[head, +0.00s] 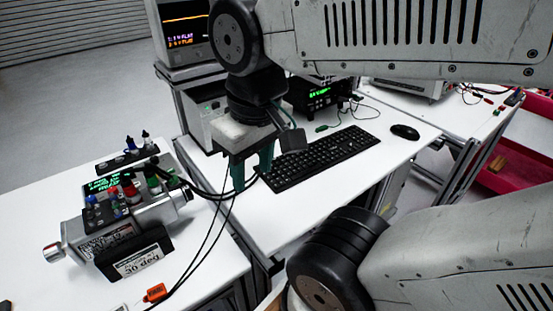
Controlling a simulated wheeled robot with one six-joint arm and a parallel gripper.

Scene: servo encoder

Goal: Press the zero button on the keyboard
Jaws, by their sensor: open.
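A black keyboard (325,155) lies on the white table, running from lower left to upper right. Its individual keys are too small to read, so I cannot pick out the zero button. My gripper (252,175) points down with its two green fingers apart and empty. It is at the left end of the keyboard in the picture and hides part of that corner. I cannot tell how high it is above the table.
A black mouse (405,132) lies right of the keyboard. A monitor (183,35) and a black instrument with a green display (318,93) stand behind. A grey device with coloured knobs (125,205) and black cables is at left. A red bin (510,170) is at right.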

